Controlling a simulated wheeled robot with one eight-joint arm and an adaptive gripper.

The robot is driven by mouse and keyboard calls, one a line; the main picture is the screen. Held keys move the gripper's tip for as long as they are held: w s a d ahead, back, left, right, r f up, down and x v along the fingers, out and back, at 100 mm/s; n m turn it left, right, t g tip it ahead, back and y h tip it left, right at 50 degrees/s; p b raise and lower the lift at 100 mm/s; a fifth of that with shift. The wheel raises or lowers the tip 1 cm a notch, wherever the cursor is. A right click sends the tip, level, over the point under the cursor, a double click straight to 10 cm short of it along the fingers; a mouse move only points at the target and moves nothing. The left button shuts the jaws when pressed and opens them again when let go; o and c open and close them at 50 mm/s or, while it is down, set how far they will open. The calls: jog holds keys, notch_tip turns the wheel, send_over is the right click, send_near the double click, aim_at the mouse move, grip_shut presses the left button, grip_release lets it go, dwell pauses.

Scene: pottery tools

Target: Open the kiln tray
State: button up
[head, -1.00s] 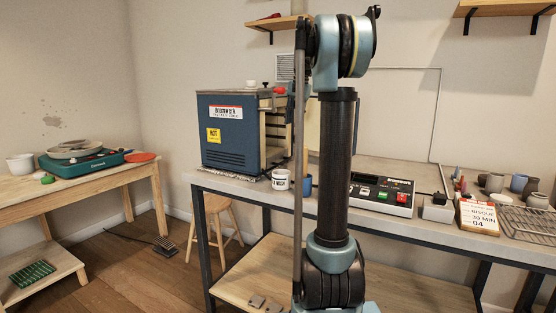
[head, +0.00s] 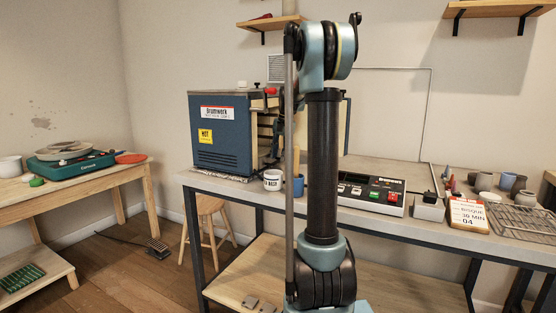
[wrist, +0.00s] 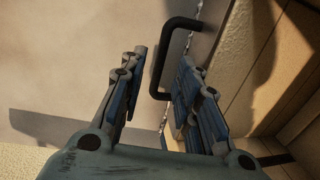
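The blue kiln (head: 222,150) stands on the grey bench with its front open to the right. My arm hides most of the opening. In the wrist view, a black bar handle (wrist: 158,70) is fixed to the edge of a flat, brownish-grey panel (wrist: 204,40), which looks like the tray. My gripper (wrist: 162,58) is open, with the handle between its two fingers, nearer the right one. I cannot tell whether the right finger touches the handle or sits inside its loop. The gripper is mostly hidden in the head view.
A control box (head: 371,192) sits to the right on the bench. Several pots and a wire rack (head: 520,220) are at the far right. Pale kiln brickwork (wrist: 290,60) lies right of the fingers.

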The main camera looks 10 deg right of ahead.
jog(key=shift+a+f, duration=0.1)
jog(key=shift+f, duration=0.8)
grip_shut()
